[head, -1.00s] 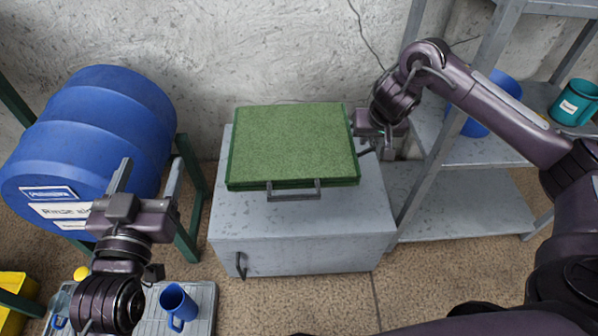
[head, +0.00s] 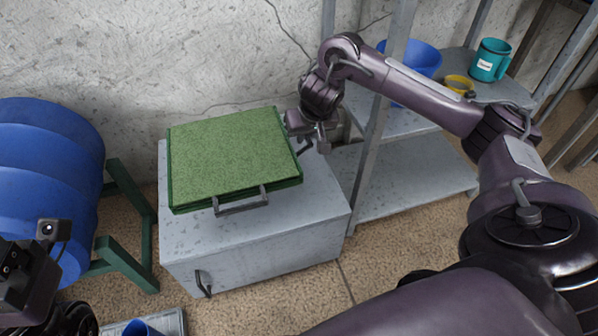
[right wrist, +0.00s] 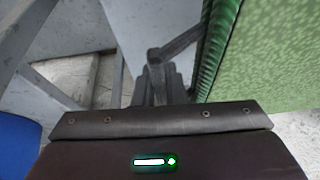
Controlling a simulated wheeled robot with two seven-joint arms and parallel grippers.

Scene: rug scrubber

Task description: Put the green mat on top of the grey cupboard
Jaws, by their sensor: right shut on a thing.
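The green mat (head: 230,155) is a flat slab with a dark green rim and a grey front handle (head: 241,201). It is over the top of the grey cupboard (head: 250,235), close to level; whether its whole underside touches cannot be told. My right gripper (head: 312,142) is at the mat's right side. In the right wrist view its fingers (right wrist: 158,75) are shut on a grey side handle (right wrist: 178,43) beside the mat (right wrist: 275,50). Of my left arm only a part shows at the left edge of the head view; its fingers are out of frame.
A grey shelf (head: 420,180) stands close at the cupboard's right, with a blue tub (head: 412,58), a teal mug (head: 490,60) and a yellow cup (head: 459,83). A blue barrel (head: 50,170) on a green stand is at the left. The wall is behind.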

